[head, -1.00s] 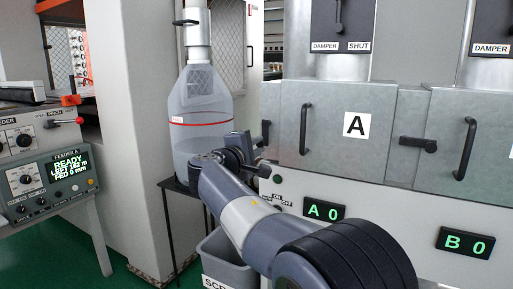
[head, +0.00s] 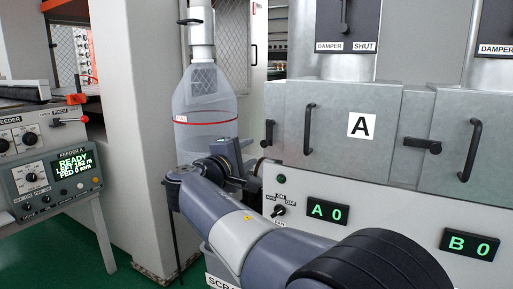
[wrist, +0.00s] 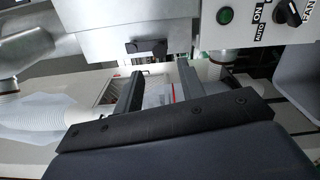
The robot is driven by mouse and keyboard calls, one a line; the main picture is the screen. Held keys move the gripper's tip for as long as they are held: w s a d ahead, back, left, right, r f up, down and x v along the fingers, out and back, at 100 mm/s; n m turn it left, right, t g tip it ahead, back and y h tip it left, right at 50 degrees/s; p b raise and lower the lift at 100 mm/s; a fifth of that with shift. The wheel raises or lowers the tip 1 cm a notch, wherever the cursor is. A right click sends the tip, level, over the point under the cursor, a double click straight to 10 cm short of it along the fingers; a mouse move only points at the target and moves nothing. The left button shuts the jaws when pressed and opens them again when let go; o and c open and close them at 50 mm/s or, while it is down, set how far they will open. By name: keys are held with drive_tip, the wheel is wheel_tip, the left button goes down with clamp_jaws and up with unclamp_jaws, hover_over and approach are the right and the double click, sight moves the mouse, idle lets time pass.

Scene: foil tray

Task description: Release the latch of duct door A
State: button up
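Duct door A (head: 335,155) is a grey metal door with a black bar handle (head: 308,130) and a white A label (head: 361,125). It looks shut. Its small black latch (head: 269,132) is at the door's left edge in the head view. In the wrist view a dark latch-like piece (wrist: 147,47) sits on the grey metal just beyond the fingertips. My gripper (wrist: 158,68) is open, with its two dark fingers apart and nothing held between them. In the head view my gripper (head: 244,163) is below and left of the latch, partly hidden by my wrist.
A clear bottle-shaped vessel (head: 205,105) with a red band stands close behind my gripper. Below the door are a green button (head: 281,179), a fan switch (head: 279,211) and the A 0 display (head: 328,212). Door B (head: 455,140) is at right, the feeder console (head: 55,180) at left.

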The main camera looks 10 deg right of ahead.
sight(262, 145)
drive_tip(key=v, duration=0.4)
drive_tip(key=x, duration=1)
drive_tip(key=shift+w+d, duration=0.25)
drive_tip(key=shift+w, duration=0.05)
